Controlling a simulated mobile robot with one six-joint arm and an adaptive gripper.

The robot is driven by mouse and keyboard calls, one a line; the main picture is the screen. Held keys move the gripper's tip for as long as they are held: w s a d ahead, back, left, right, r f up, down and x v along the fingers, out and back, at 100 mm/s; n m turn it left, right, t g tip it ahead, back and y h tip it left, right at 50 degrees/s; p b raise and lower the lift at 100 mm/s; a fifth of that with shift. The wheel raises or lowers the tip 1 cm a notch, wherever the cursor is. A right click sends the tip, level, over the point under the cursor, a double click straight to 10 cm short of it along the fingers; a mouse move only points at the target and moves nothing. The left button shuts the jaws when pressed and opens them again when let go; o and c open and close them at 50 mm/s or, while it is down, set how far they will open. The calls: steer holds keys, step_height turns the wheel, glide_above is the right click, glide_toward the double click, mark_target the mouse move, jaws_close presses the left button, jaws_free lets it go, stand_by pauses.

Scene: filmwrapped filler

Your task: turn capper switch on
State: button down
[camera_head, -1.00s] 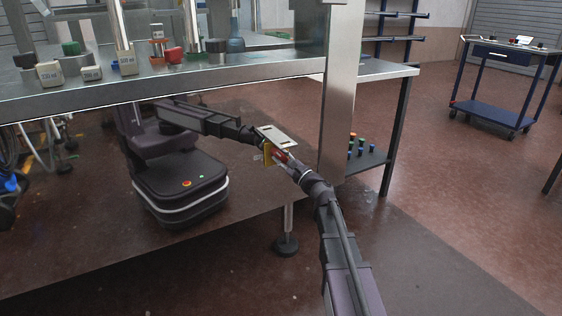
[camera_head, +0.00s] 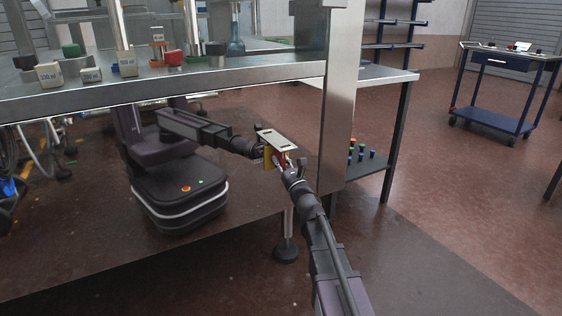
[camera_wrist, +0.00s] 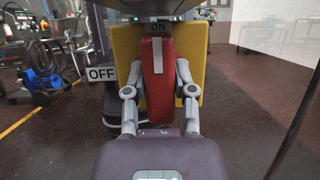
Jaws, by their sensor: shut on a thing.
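The capper switch is a red handle (camera_wrist: 158,85) on a yellow plate (camera_wrist: 190,45), beneath a metal bracket under the machine's edge. In the wrist view the handle stands upright, its pale stripe pointing up at the ON label (camera_wrist: 157,27). The OFF label (camera_wrist: 101,74) is to the left. My gripper (camera_wrist: 158,75) has one finger on each side of the handle and is shut on it. In the head view my gripper (camera_head: 285,168) is at the yellow plate (camera_head: 269,158), and the handle is mostly hidden.
The steel machine deck (camera_head: 200,77) is above, with labelled blocks and caps on it. A steel post (camera_head: 338,110) stands just right of the switch. A shelf (camera_head: 365,160) holds small coloured pieces. A blue cart (camera_head: 495,90) is at the far right; open floor lies between.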

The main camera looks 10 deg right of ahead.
stand_by(0.4)
steer(key=shift+c, duration=2.2)
jaws_free()
